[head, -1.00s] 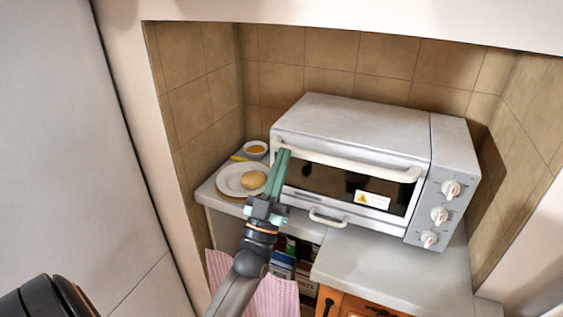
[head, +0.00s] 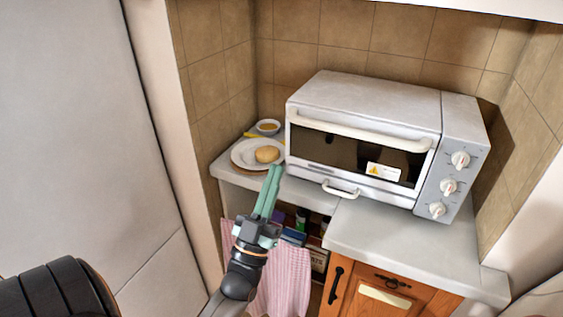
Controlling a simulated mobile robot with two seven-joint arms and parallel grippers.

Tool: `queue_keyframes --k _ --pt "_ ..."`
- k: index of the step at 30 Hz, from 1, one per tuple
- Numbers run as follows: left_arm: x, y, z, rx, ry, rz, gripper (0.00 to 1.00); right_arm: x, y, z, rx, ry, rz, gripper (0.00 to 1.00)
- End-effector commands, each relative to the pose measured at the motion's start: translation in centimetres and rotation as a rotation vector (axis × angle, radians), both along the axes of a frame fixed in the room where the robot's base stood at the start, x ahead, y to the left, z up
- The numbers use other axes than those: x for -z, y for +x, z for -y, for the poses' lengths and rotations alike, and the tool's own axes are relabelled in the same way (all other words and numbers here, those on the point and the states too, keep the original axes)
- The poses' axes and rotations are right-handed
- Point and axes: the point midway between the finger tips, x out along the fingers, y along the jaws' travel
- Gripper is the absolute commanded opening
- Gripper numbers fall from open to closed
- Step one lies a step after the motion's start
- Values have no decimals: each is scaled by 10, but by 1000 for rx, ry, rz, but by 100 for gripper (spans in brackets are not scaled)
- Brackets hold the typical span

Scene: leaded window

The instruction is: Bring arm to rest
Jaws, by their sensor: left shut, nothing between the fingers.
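My left gripper (head: 269,192) is in the middle of the head view, in front of the counter edge and below the plate. Its green fingers are together with nothing between them, pointing up toward the toaster oven. My left arm comes in from the bottom, below the gripper. The white toaster oven (head: 365,100) stands on the counter with its door closed, and the gripper is apart from it. My right gripper is not in view.
A white plate (head: 242,154) with a bread roll (head: 267,154) and a small bowl (head: 268,127) sit left of the oven. A pink striped towel (head: 285,280) hangs below the counter (head: 400,245). An open shelf holds boxes and jars. An orange wooden cabinet (head: 345,300) stands at lower right.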

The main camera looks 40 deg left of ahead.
Motion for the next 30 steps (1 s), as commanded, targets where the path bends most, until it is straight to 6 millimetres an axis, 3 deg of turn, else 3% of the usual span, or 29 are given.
queue_keyframes --k 11,14,17,20,22,27,30 --pt "5 -8 2 1 -1 -3 0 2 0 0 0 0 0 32" --pt "17 -2 8 23 -7 -64 0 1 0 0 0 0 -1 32" --pt "53 10 23 80 -24 -234 0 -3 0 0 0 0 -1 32" --pt "115 16 50 159 -45 -502 0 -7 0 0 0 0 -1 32" --pt "164 9 71 215 -59 -705 0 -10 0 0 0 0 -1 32" --pt "268 -41 115 317 -70 -1142 0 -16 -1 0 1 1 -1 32" --pt "309 -76 131 352 -69 -1333 0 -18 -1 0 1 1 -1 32"
